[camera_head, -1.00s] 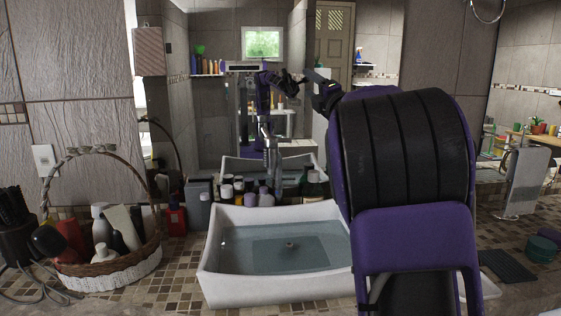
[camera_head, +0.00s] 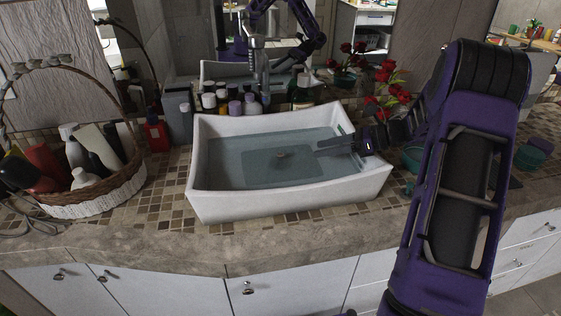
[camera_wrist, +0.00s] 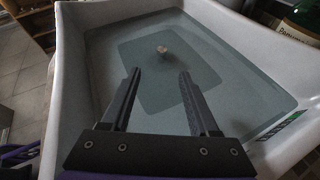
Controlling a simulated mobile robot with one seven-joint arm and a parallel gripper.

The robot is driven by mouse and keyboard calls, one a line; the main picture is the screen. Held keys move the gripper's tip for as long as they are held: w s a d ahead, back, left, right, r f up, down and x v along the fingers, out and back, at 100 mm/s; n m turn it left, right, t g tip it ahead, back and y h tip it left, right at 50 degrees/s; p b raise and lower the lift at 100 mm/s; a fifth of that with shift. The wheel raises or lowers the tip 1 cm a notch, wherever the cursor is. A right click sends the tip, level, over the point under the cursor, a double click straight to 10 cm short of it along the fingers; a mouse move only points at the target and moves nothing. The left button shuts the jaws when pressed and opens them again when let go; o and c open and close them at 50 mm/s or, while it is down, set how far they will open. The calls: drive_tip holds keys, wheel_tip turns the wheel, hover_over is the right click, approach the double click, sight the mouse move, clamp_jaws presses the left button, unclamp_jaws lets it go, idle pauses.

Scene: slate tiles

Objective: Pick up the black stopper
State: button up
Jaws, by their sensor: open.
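A small stopper-like piece (camera_head: 281,155) sits at the drain in the middle of the white sink's (camera_head: 290,205) water-filled basin. It looks dark brownish rather than clearly black, and I cannot tell for sure that it is the black stopper. In the wrist view the same small piece (camera_wrist: 162,50) lies beyond the fingertips, near the line between them. My gripper (camera_head: 322,148) reaches in over the right side of the sink. In the wrist view my gripper (camera_wrist: 158,74) is open, with nothing between its two parallel fingers.
A wicker basket (camera_head: 95,205) with bottles stands left of the sink. Several bottles and jars (camera_head: 235,103) line the counter behind it. Red flowers (camera_head: 390,75) stand behind on the right. The sink's raised rim surrounds the basin. A mirror is at the back.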

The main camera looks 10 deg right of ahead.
sight(280, 154)
drive_tip(key=x, duration=1.3)
drive_tip(key=shift+w+a+f, duration=0.1)
drive_tip(key=shift+w+a, duration=0.1)
drive_tip(key=shift+w, duration=0.05)
clamp_jaws()
